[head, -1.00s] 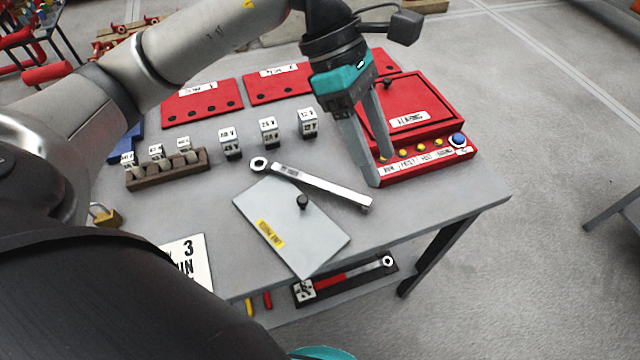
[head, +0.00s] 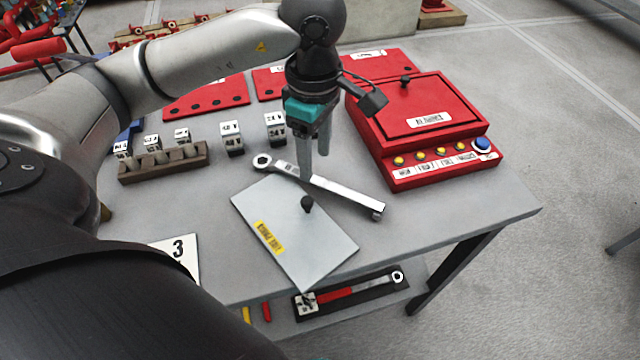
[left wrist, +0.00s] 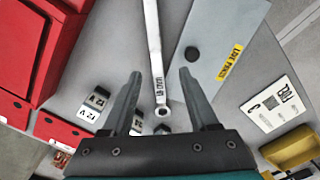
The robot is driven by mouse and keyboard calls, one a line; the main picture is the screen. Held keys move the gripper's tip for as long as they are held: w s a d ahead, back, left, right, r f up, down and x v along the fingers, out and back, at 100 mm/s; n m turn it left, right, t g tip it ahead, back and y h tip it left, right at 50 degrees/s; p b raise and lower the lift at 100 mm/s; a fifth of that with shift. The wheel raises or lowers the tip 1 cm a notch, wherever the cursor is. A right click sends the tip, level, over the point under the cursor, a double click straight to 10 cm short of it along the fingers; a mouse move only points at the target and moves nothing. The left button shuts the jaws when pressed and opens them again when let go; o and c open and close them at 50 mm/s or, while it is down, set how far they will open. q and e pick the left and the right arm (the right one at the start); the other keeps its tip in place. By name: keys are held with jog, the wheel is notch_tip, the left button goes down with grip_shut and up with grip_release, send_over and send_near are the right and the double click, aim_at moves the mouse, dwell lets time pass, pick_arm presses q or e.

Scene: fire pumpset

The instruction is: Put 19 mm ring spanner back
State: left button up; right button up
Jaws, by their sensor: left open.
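A silver ring spanner (head: 345,195) lies on the grey bench, its ring end at the left; I cannot read its size. Part of it rests against or over the edge of a grey plate (head: 295,250); I cannot tell which. My left gripper (head: 314,168) is open, pointing down over the spanner near its ring end. In the left wrist view the spanner shaft (left wrist: 153,45) runs between the open fingers (left wrist: 160,76). A second, red-handled spanner (head: 350,290) lies in a black holder on the shelf below. My right gripper is not in view.
A red box (head: 430,105) with yellow buttons and a blue one stands right of the gripper. Small labelled blocks (head: 232,138) and a brown rack (head: 165,165) stand at the left. The plate has a black knob (head: 307,204). The bench's front right corner is clear.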

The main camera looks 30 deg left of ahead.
aim_at(320, 181)
pick_arm(q)
jog(key=shift+w+d+f+b, duration=0.15)
jog(key=shift+f+b, duration=0.2)
jog(key=shift+f, duration=0.8)
jog(key=shift+w+d+f+b, duration=0.15)
jog(key=shift+f+b, duration=0.2)
jog(key=shift+f, duration=1.3)
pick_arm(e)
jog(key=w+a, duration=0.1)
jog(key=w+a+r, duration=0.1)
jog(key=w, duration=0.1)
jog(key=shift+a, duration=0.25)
pick_arm(q)
grip_shut()
